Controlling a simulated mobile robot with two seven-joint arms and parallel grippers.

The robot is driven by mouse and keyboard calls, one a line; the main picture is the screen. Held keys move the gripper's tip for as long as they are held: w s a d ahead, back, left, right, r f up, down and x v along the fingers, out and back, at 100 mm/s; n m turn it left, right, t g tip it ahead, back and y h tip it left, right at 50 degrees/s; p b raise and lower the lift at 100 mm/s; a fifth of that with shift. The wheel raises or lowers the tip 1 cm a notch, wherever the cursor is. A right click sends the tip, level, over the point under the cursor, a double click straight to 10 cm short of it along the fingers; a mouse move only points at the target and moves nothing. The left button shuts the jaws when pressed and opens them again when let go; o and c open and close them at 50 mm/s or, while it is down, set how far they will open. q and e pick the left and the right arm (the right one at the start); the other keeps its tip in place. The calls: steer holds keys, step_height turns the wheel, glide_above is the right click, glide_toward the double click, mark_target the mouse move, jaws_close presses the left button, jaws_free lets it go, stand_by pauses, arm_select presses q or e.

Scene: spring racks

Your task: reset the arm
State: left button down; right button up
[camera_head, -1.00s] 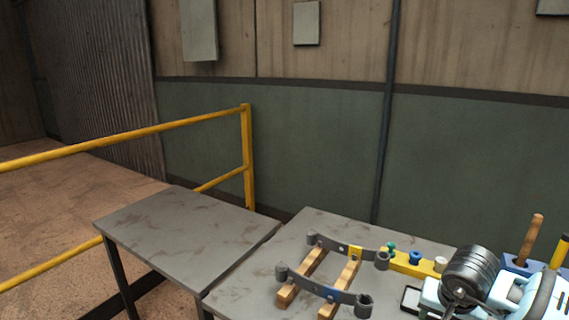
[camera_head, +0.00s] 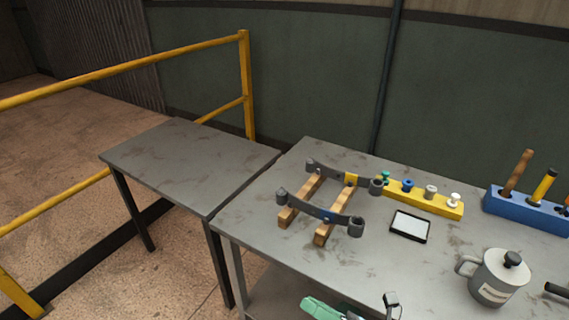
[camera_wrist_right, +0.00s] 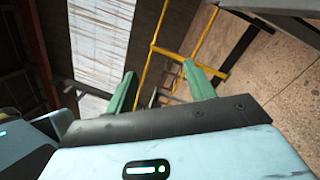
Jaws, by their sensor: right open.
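My right gripper (camera_head: 320,307) shows at the bottom edge of the head view, in front of and below the table's front edge. Only part of its green fingers shows there. In the right wrist view its two green fingers (camera_wrist_right: 160,84) stand well apart with nothing between them. That view looks past the fingers at the yellow railing, the floor and a corrugated wall panel. My left gripper is in neither view.
Two dark leaf springs (camera_head: 345,175) lie across wooden blocks (camera_head: 300,200) on the grey table (camera_head: 260,225). A yellow rack (camera_head: 425,201) holds coloured bushings. A tablet (camera_head: 410,226), a mug (camera_head: 497,277) and a blue tool holder (camera_head: 530,210) stand nearby. The left side table (camera_head: 185,160) is bare.

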steer(key=s+d+f+m+t+h, duration=0.25)
steer(key=d+f+m+h, duration=0.25)
steer(key=m, duration=0.6)
steer(key=s+d+f+m+t+h, duration=0.2)
steer(key=d+f+m+t+h, duration=0.25)
steer(key=m, duration=0.65)
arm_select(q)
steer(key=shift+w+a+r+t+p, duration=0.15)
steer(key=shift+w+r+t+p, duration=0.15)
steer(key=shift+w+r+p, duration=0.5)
arm_select(e)
steer(key=s+d+f+m+g+h, duration=0.2)
steer(key=s+f+m+g, duration=0.2)
steer(key=s+f+m, duration=0.2)
steer(key=s+d+f+m+g+h, duration=0.2)
steer(key=s+f+m, duration=0.4)
steer(key=s, duration=0.4)
steer(key=shift+d+g+h, duration=0.3)
steer(key=shift+g+h, duration=0.35)
steer(key=shift+g, duration=0.45)
